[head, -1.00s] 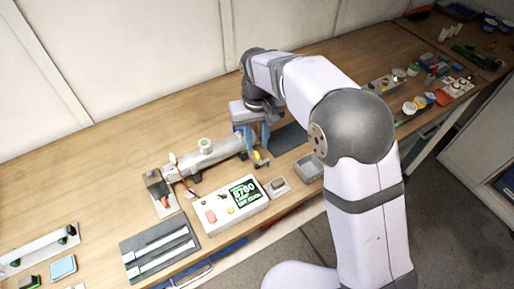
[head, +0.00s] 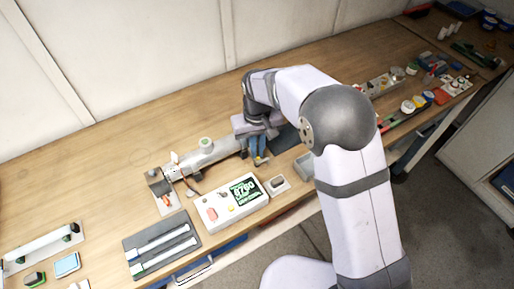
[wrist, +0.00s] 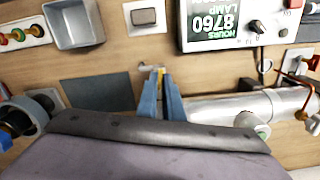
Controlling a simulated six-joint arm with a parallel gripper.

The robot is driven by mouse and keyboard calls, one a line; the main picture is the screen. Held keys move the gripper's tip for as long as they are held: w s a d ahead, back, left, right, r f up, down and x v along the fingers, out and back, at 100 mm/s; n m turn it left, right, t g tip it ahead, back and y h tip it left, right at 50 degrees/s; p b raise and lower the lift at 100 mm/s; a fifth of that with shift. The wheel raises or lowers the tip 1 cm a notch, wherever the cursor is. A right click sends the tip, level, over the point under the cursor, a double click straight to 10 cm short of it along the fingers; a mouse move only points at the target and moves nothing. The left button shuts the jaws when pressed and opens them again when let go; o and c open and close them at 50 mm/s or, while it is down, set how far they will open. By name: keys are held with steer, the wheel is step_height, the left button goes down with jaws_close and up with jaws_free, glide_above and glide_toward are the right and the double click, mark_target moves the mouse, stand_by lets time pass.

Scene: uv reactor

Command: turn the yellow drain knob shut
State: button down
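The yellow drain knob (wrist: 160,69) sits at the end of the grey reactor tube (wrist: 215,108), on the side away from the red wire. In the head view a bit of the yellow knob (head: 259,161) shows below my fingers. My gripper (wrist: 160,80) has its blue fingers close together, with the tips at both sides of the knob. It appears shut on the knob, though the tips hide most of it. In the head view my gripper (head: 257,152) is low at the tube's right end.
The white lamp-hours box (head: 231,203) stands in front of the tube, its screen lit. A small switch plate (head: 276,186) and a grey open bin (head: 304,165) are near my gripper. A dark mat (wrist: 95,92) lies beside the tube's end. A holder with two white rods (head: 161,245) is front left.

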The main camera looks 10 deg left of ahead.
steer(key=shift+m, duration=0.5)
steer(key=m, duration=0.2)
steer(key=shift+m, duration=0.4)
steer(key=m, duration=0.3)
steer(key=shift+m, duration=0.3)
steer(key=m, duration=0.3)
steer(key=shift+w+m, duration=0.1)
steer(key=shift+m, duration=0.2)
steer(key=shift+r+m, duration=0.1)
steer(key=shift+m, duration=1.9)
steer(key=c, duration=1.9)
jaws_free()
steer(key=shift+r+b, duration=1.15)
steer(key=shift+r, duration=2.5)
